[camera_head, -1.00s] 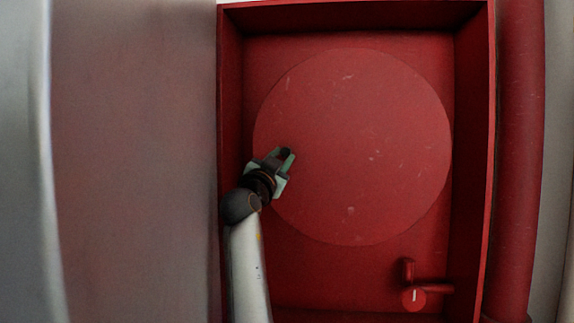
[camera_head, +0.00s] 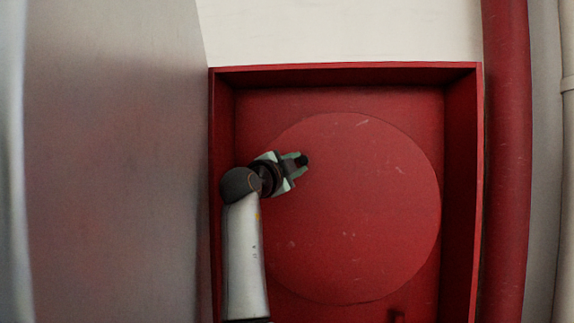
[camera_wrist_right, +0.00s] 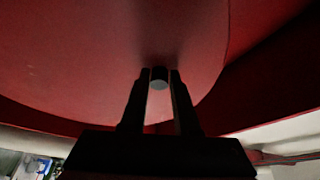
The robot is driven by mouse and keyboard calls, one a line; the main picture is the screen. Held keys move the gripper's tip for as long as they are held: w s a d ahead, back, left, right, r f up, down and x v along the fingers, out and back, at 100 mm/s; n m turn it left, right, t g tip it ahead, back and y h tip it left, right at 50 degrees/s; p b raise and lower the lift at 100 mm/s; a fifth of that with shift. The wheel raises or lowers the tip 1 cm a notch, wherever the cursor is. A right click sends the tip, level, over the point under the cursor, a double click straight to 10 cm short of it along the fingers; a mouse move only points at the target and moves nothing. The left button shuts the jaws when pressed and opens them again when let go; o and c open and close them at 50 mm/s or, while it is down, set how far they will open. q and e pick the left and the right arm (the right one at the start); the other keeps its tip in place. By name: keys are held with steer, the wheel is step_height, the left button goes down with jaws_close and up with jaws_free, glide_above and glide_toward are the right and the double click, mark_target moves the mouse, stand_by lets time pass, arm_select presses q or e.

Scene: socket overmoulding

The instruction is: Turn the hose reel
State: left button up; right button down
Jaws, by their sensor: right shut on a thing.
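The hose reel (camera_head: 365,220) is a large red disc with pale scuffs, set inside a red cabinet (camera_head: 345,71). My right gripper (camera_head: 301,160) is at the disc's upper left in the head view. In the right wrist view, its two dark fingers (camera_wrist_right: 159,80) are shut on a short, dark, round handle (camera_wrist_right: 159,76) that stands out from the reel's face. In the head view the fingers mostly hide this handle. The reel also fills the upper part of the right wrist view (camera_wrist_right: 80,50). My left gripper is not in view.
A large grey panel (camera_head: 110,160) stands to the left of the cabinet. A vertical red pipe (camera_head: 507,150) runs along its right side. Pale wall (camera_head: 340,30) lies above.

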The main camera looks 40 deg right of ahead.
mark_target(338, 140)
steer(key=shift+m, duration=0.3)
steer(key=s+d+r+p, duration=0.1)
steer(key=s+r, duration=0.1)
steer(key=s+d+r+p, duration=0.1)
steer(key=s+d+r, duration=0.1)
steer(key=shift+s+d+r, duration=0.2)
steer(key=shift+r, duration=0.1)
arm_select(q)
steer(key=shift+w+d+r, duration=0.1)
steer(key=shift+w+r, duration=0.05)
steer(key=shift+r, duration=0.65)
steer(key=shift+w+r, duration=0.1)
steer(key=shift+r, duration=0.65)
arm_select(e)
steer(key=shift+s+d+r, duration=0.3)
steer(key=shift+s+d, duration=0.45)
steer(key=shift+s, duration=0.15)
steer(key=shift+s+d, duration=0.1)
steer(key=shift+s, duration=0.05)
steer(key=c, duration=1)
jaws_free()
steer(key=o, duration=0.3)
steer(key=shift+d, duration=0.2)
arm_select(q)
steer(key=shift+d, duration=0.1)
arm_select(e)
steer(key=shift+o, duration=0.2)
steer(key=shift+f, duration=0.1)
steer(key=shift+a, duration=0.15)
